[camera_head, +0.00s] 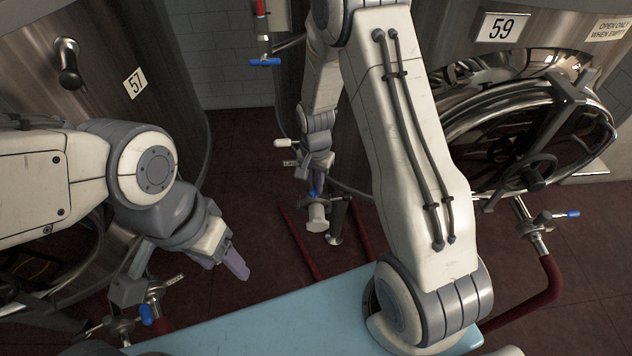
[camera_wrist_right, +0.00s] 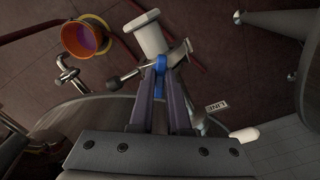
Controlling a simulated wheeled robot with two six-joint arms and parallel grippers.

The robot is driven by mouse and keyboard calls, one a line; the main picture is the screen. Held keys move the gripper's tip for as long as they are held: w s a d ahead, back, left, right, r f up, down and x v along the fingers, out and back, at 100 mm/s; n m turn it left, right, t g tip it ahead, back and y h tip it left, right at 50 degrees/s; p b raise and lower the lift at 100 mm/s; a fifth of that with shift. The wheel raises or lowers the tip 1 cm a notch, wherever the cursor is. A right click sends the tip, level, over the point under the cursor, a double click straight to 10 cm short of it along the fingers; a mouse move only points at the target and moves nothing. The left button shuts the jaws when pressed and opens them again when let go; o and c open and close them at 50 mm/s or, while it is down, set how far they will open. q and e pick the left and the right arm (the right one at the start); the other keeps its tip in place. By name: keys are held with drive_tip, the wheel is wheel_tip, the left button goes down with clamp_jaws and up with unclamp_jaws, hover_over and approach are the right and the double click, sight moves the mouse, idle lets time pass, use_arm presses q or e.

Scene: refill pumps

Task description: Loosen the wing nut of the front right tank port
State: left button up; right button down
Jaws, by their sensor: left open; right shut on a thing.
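The tank port (camera_head: 317,216) with a pale cap stands in the middle of the head view, low on the steel tank. It also shows in the right wrist view (camera_wrist_right: 150,36), with metal clamp parts beside it. A blue piece (camera_wrist_right: 160,66), which looks like its wing nut, sits between my right fingertips. My right gripper (camera_head: 316,180) is shut on it; in the wrist view the fingers (camera_wrist_right: 160,90) pinch it from both sides. In the head view my own arm and wrist partly hide it. My left gripper (camera_head: 232,262) is open and empty, left of the port and apart from it.
Steel tanks numbered 57 (camera_head: 135,83) and 59 (camera_head: 501,28) stand left and right. Other blue-handled fittings stick out at right (camera_head: 570,214) and lower left (camera_head: 146,314). Red hoses (camera_head: 302,245) lie below.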

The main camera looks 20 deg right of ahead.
drive_tip(key=n, duration=0.7)
drive_tip(key=shift+p, duration=0.35)
drive_tip(key=n, duration=0.6)
drive_tip(key=shift+r+n+p, duration=0.1)
drive_tip(key=shift+n+p, duration=0.25)
drive_tip(key=shift+n, duration=0.05)
drive_tip(key=n+p, duration=0.1)
drive_tip(key=n, duration=0.4)
drive_tip(key=shift+w, duration=0.1)
drive_tip(key=n, duration=0.5)
drive_tip(key=shift+p, duration=0.4)
drive_tip(key=shift+n, duration=0.3)
drive_tip(key=c, duration=0.9)
unclamp_jaws()
